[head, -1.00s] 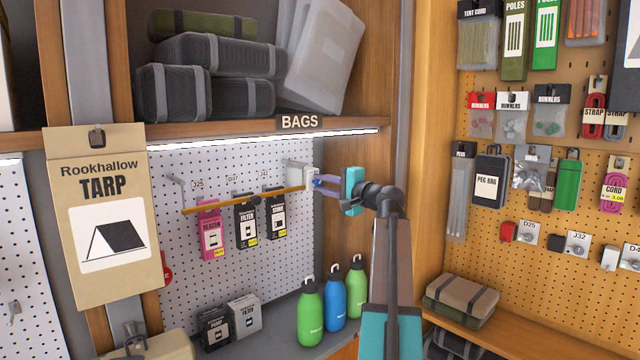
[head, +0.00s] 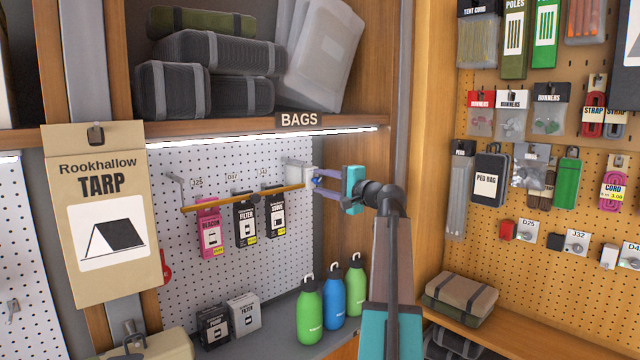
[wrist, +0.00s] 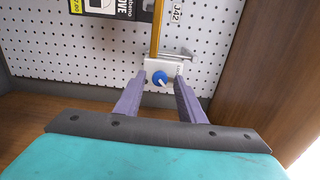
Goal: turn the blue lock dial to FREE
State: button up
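The blue lock dial (wrist: 159,78) sits on a pale lock plate (wrist: 150,66) at the end of the yellow-brown bar (wrist: 156,32). A small light mark shows on the dial, but I cannot read any lettering by it. In the head view the dial (head: 317,182) shows as a small blue spot at the right end of the bar (head: 240,201). My gripper (head: 319,183) is open, with its purple fingers pointing at the lock. In the wrist view the fingers of my gripper (wrist: 160,82) stand left and right of the dial, with a gap on each side.
The bar runs in front of several hanging packets (head: 246,220). The wooden side panel (head: 352,230) is close on the right, and the BAGS shelf edge (head: 220,130) is above. Green and blue bottles (head: 332,298) stand below the arm.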

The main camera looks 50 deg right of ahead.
jog(key=s+a+b, duration=0.1)
jog(key=s+b, duration=0.2)
jog(key=s, duration=1)
jog(key=shift+s, duration=0.2)
